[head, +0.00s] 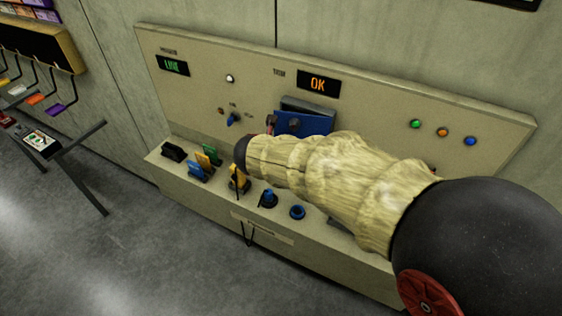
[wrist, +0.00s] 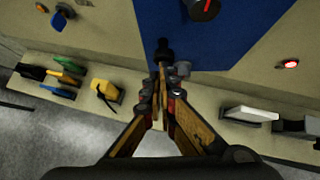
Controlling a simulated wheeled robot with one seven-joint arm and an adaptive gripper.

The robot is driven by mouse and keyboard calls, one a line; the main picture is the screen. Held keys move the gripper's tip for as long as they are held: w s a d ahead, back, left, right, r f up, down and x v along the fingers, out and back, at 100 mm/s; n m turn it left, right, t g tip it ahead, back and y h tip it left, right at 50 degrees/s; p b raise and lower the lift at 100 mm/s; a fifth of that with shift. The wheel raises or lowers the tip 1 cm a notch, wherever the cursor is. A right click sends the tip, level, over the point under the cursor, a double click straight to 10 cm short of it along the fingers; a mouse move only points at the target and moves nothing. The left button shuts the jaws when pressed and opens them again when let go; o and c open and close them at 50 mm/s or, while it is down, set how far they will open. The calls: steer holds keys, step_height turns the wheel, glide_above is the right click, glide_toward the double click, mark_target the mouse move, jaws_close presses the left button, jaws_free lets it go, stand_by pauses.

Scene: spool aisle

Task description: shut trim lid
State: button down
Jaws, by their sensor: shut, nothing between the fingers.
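The trim station sits under the orange "OK" display in the head view. It has a blue panel (head: 312,123) with a dark knob (head: 294,124), and a dark grey flap (head: 309,107), apparently the lid, stands raised above it. In the wrist view the blue panel (wrist: 225,45) fills the upper middle, with the knob (wrist: 203,8) cut by the top edge. My gripper (wrist: 161,72) is shut and empty at the panel's lower edge, beside a small dark peg (wrist: 162,48). I cannot tell whether they touch. My sleeved arm hides most of my gripper in the head view.
Several coloured clips (head: 200,166) stand on the console ledge, left of two blue round fittings (head: 297,212). A blue toggle (head: 233,119) is left of the panel. Lit buttons (head: 442,132) are on the right. A white block (wrist: 250,114) lies right in the wrist view.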

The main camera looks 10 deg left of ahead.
steer(key=shift+w+a+m+g+h+p, duration=0.15)
steer(key=shift+w+a+m+h+p, duration=0.1)
steer(key=shift+w+m+h, duration=0.65)
steer(key=shift+w+a+m+g+h+p, duration=0.25)
steer(key=shift+w+m, duration=0.35)
steer(key=shift+w, duration=0.55)
steer(key=shift+d, duration=0.1)
